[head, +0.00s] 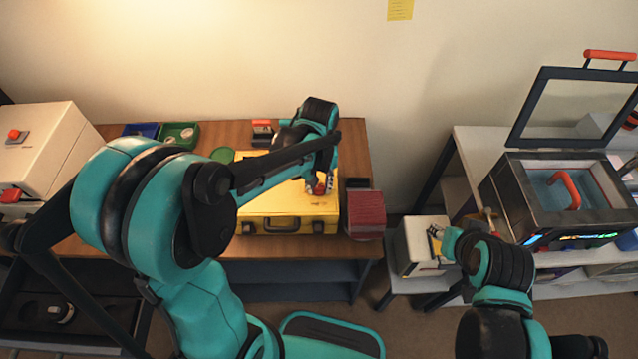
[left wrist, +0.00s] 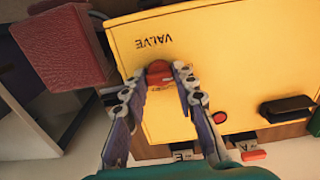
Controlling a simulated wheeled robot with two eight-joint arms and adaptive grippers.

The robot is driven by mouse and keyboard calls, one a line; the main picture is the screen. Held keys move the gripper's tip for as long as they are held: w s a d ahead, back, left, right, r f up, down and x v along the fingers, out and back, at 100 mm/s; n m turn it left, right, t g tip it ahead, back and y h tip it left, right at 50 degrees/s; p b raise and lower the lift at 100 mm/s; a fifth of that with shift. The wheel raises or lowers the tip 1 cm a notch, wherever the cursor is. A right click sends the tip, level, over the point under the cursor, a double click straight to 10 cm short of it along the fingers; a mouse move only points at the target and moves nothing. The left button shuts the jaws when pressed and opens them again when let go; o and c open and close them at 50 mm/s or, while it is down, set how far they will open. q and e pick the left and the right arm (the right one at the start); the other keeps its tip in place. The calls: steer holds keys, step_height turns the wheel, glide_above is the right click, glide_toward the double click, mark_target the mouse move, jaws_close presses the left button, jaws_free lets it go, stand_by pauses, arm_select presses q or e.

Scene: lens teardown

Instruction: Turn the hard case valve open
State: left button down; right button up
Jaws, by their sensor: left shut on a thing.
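The yellow hard case (head: 270,205) lies shut on the wooden bench, its dark handle and latches on the front side. Its red valve knob (left wrist: 158,72) sits on the lid by the printed word VALVE, which reads upside down in the left wrist view. My left gripper (left wrist: 160,76) reaches down over the lid, its two fingers closed around the knob from either side. In the head view the left gripper (head: 320,186) is at the case's right part, and its fingers partly hide the knob. My right gripper (head: 441,238) is by a small white box, its fingers too small to read.
A dark red box (head: 365,215) stands just right of the case. Green and blue trays (head: 180,135) lie at the back left of the bench. A white machine (head: 45,150) stands far left. An open-lidded chamber (head: 565,200) is on the right table.

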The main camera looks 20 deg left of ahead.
arm_select(q)
steer(key=c, duration=1.2)
jaws_free()
step_height(320, 180, up, 12)
steer(key=shift+r, duration=0.1)
steer(key=shift+s, duration=0.1)
steer(key=m+t+b, duration=0.2)
steer(key=t+b, duration=0.1)
glide_toward(319, 187)
steer(key=s+a, duration=0.3)
steer(key=s+f+t, duration=0.1)
steer(key=s+a+f+m+t+b, duration=0.1)
steer(key=s, duration=0.1)
steer(key=s+f+t, duration=0.1)
steer(key=f+t, duration=0.1)
steer(key=shift+s+a+f+b, duration=0.1)
steer(key=shift+s+a+b, duration=0.2)
steer(key=shift+s+b, duration=0.1)
